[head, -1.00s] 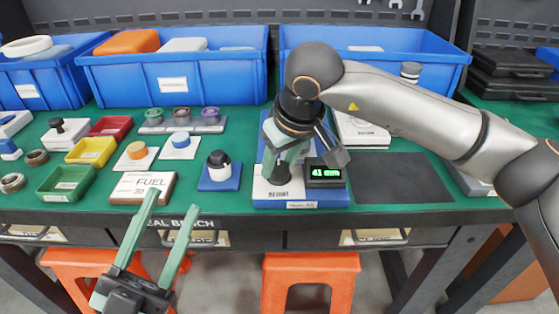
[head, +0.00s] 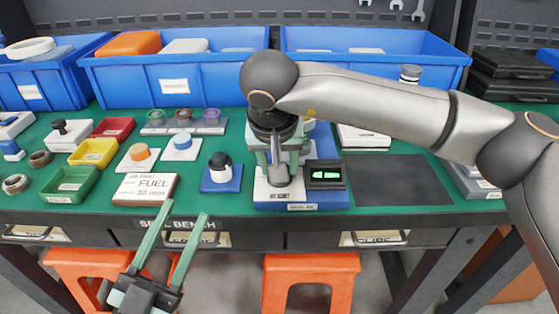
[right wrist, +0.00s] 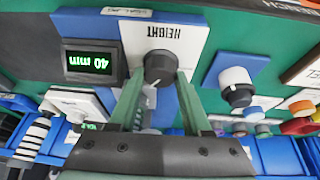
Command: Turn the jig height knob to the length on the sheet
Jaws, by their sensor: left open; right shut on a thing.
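The jig (head: 300,204) is a blue base with a white plate marked HEIGHT (right wrist: 163,37), seen upside down in the right wrist view. The dark height knob (right wrist: 160,67) stands on this plate, its pointer mark near the bottom in that view. My right gripper (head: 280,168) points down and is shut on the knob, its green fingers on either side. The black display (right wrist: 91,62) reads 40 mm, upside down in the right wrist view. My left gripper (head: 186,210) is open and empty before the bench edge.
A black-and-white knob on a blue base (head: 221,173) stands between the sheet and the jig. Yellow (head: 92,152), red and green trays lie at left. Blue bins (head: 172,88) line the back. A dark mat (head: 400,178) lies right of the jig.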

